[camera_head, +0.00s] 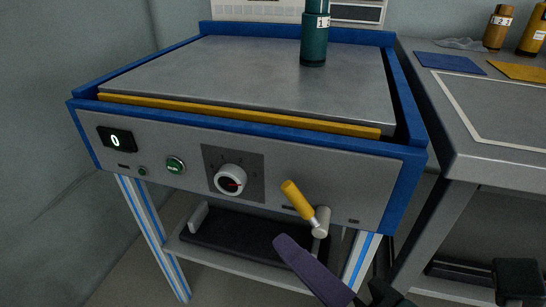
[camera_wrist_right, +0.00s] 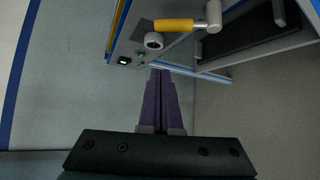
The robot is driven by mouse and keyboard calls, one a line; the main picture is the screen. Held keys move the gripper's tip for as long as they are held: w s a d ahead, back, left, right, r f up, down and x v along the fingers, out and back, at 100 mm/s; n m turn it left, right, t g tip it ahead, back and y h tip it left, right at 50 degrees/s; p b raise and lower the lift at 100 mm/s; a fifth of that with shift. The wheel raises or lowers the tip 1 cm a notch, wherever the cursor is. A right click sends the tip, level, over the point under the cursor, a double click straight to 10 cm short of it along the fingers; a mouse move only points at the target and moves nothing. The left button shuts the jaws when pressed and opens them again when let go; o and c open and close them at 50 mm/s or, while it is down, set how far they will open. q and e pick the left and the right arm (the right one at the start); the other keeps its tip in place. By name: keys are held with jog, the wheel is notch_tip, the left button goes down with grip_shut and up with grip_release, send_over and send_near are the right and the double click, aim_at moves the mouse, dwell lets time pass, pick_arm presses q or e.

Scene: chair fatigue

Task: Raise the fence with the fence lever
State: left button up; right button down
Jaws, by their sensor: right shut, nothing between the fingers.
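The fence lever has a yellow handle (camera_head: 296,199) on a grey pivot (camera_head: 321,222) at the right of the machine's front panel. The handle tilts up to the left. In the right wrist view the lever handle (camera_wrist_right: 174,25) lies above my fingertips. The fence seems to be the yellow bar (camera_head: 240,115) along the front edge of the grey table top, just above the blue rim. My right gripper (camera_head: 282,240) has purple fingers, shut and empty, below the lever and apart from it. The right wrist view shows its fingers (camera_wrist_right: 160,76) together. My left gripper is not in view.
The front panel has a counter reading 0 (camera_head: 116,141), a green button (camera_head: 176,166) and a white knob (camera_head: 230,179). A dark green bottle (camera_head: 314,45) stands on the table top. A side table (camera_head: 500,140) with coloured mats stands at right. A dark tray (camera_head: 235,235) lies on the lower shelf.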

aim_at(290, 196)
jog(key=w+f+b, duration=0.1)
jog(key=w+b, duration=0.2)
jog(key=w, duration=0.5)
jog(key=shift+a+f+b, duration=0.15)
jog(key=shift+a+b, duration=0.15)
jog(key=shift+a, duration=0.15)
jog(key=shift+s+d+r+m+t+y+b, duration=0.2)
jog(key=shift+d+m+t+y+b, duration=0.1)
jog(key=shift+d+t+b, duration=0.1)
dwell(0.7)
jog(key=shift+s+d+r+m+t+y+b, duration=0.1)
jog(key=shift+s+d+m+t+y+b, duration=0.05)
jog(key=shift+d+m+t+y+b, duration=0.5)
jog(key=s+d+m+t+b, duration=0.2)
jog(key=d+m+t+b, duration=0.4)
jog(key=m+t+b, duration=0.2)
jog(key=shift+m+t+b, duration=0.35)
jog(key=shift+m+b, duration=0.8)
jog(key=shift+b, duration=0.7)
jog(key=shift+d, duration=0.1)
